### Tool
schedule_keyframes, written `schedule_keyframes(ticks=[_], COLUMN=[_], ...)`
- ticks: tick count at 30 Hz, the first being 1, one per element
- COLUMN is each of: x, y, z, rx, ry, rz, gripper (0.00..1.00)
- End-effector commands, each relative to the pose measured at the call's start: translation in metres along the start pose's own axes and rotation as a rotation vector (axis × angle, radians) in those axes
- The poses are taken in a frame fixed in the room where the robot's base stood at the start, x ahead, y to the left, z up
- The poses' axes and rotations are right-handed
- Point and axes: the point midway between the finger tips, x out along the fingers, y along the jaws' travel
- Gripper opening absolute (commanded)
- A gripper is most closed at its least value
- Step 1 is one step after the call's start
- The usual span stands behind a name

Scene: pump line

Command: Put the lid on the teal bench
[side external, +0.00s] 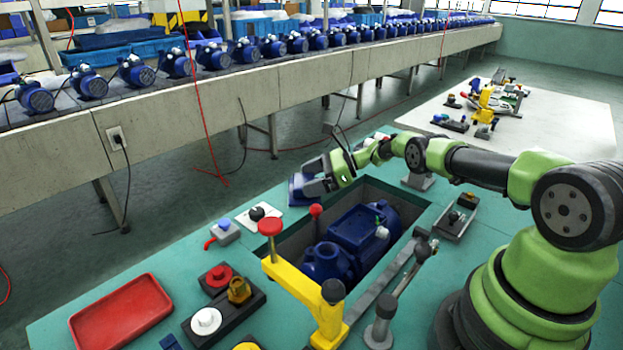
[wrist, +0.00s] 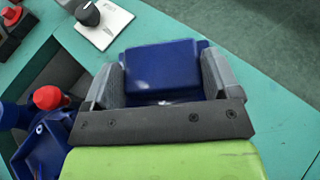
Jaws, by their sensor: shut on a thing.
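The blue lid (side external: 297,191) is in my gripper (side external: 318,178), over the far edge of the teal bench (side external: 180,262). In the wrist view the lid (wrist: 160,72) sits between the two grey fingers, which are shut on its sides. I cannot tell whether its underside touches the bench. The bench top also shows in the wrist view (wrist: 268,112). The blue pump (side external: 352,232) lies in the bench's recess, to the right of and nearer than the lid in the side view.
A red-knobbed post (side external: 316,212) stands close to the lid. A white plate with a black knob (side external: 258,213) lies left of it. A yellow clamp (side external: 308,290), a red tray (side external: 120,312) and a grey lever (side external: 402,285) occupy the near bench.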

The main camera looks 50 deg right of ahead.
Motion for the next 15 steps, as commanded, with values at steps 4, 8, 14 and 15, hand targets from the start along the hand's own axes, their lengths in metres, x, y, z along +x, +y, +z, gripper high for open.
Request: schedule_keyframes(ticks=[4, 8, 14, 15], x=[0.0000, -0.0001, -0.0003, -0.0010], y=[0.0000, 0.0000, -0.0001, -0.0003], z=[0.0001, 0.0001, 0.0002, 0.0003], rx=[0.000, 0.000, 0.000, 0.000], ry=[0.000, 0.000, 0.000, 0.000], rz=[0.000, 0.000, 0.000, 0.000], gripper=[0.55, 1.00, 1.00, 1.00])
